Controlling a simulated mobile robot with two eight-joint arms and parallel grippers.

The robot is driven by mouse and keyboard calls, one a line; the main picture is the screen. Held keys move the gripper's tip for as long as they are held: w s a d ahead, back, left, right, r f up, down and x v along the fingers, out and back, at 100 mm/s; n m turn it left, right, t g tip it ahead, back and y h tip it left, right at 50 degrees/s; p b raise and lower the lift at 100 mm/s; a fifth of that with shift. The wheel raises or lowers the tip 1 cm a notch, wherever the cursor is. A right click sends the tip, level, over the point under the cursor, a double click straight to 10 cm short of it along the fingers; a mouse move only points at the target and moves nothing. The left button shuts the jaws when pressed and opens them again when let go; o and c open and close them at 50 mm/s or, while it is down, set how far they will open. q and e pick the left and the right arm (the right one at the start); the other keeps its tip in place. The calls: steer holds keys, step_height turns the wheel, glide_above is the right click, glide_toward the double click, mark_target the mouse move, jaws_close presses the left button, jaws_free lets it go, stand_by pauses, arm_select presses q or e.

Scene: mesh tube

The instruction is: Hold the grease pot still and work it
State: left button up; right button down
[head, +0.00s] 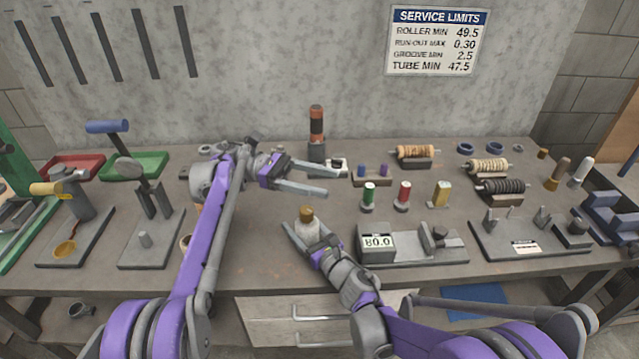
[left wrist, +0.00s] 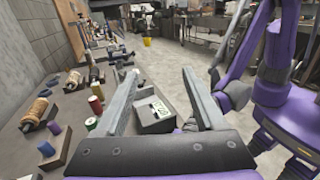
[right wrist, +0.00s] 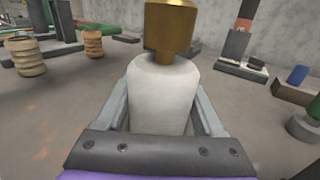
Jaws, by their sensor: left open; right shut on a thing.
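The grease pot (head: 306,232) has a pale body and a brass-coloured cap (head: 306,213). It stands upright near the middle front of the bench. My right gripper (head: 306,238) is shut on its body, with one finger on each side. In the right wrist view the pale body (right wrist: 163,95) fills the space between the fingers, and the brass cap (right wrist: 170,28) rises above them. My left gripper (head: 332,181) is open and empty, behind and above the pot, its fingers pointing right. In the left wrist view its two fingers (left wrist: 158,98) are spread with nothing between them.
A gauge reading 80.0 (head: 378,241) stands right of the pot. Green (head: 369,194), red (head: 403,195) and yellow (head: 441,194) pieces stand behind it. Rollers on stands (head: 415,152) are at the back right. A dark post with an orange band (head: 316,125) stands at the back.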

arm_select(q)
steer(key=w+d+r+n+t+h, duration=0.1)
steer(key=w+d+n+t+h, duration=0.15)
steer(key=d+t, duration=0.4)
steer(key=n+t+y, duration=1.2)
steer(key=n+t, duration=0.4)
steer(key=t, duration=0.1)
glide_toward(309, 208)
steer(key=shift+m, duration=0.25)
steer(key=x, duration=0.8)
steer(key=f+x, duration=0.1)
steer(key=x, duration=0.3)
steer(key=shift+w, duration=0.45)
steer(key=shift+a, duration=0.1)
jaws_close()
